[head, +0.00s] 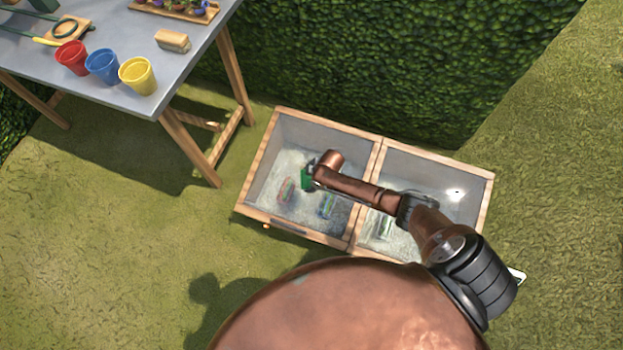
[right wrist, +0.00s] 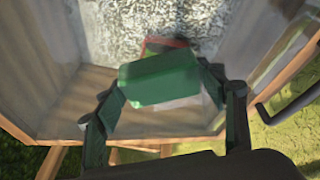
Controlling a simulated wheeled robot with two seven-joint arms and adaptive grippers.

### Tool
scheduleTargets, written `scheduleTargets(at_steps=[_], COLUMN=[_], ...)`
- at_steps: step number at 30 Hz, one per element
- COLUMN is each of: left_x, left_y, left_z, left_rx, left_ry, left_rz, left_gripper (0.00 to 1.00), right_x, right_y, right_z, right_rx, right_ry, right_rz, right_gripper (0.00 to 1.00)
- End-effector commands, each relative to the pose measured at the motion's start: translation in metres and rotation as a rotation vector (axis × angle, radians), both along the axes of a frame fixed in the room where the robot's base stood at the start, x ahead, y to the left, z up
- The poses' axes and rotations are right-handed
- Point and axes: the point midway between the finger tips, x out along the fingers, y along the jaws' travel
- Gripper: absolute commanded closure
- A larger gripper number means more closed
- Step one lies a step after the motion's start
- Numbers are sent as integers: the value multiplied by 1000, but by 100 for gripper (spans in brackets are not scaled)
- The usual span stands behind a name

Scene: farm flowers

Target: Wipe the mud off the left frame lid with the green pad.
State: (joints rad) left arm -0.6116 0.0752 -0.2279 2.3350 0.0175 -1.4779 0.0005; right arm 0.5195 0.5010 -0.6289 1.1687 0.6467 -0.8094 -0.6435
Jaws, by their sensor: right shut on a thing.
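The left frame lid (head: 250,210) is a wood-rimmed clear pane on the left half of a two-part box on the grass. A dark handle (head: 284,227) is on its front edge. My right gripper (head: 308,177) is over the middle of this lid, reached across from the right. It is shut on the green pad (right wrist: 160,80), which shows between its two fingers in the right wrist view. The pad (head: 307,178) is small in the head view, and I cannot tell whether it touches the pane. I cannot make out mud clearly. My left gripper is not in view.
The right frame lid (head: 470,178) lies under my right arm, with a bright glint. A hedge (head: 380,70) stands behind the box.

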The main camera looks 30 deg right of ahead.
Motion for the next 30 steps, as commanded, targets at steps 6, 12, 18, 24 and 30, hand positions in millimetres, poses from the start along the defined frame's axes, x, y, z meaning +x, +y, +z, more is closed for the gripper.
scheduleTargets(at_steps=[6,12,18,24,30], left_x=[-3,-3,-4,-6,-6], left_y=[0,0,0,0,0], left_z=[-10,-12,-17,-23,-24], left_rx=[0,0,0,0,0], left_ry=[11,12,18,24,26], left_rz=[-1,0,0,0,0], left_gripper=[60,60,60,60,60], right_x=[14,20,29,41,46], right_y=[12,16,24,34,37], right_z=[-4,-3,-4,-3,-2], right_rx=[1,1,1,0,0], right_ry=[3,2,2,3,1], right_rz=[1,1,1,2,1], right_gripper=[55,55,55,55,55])
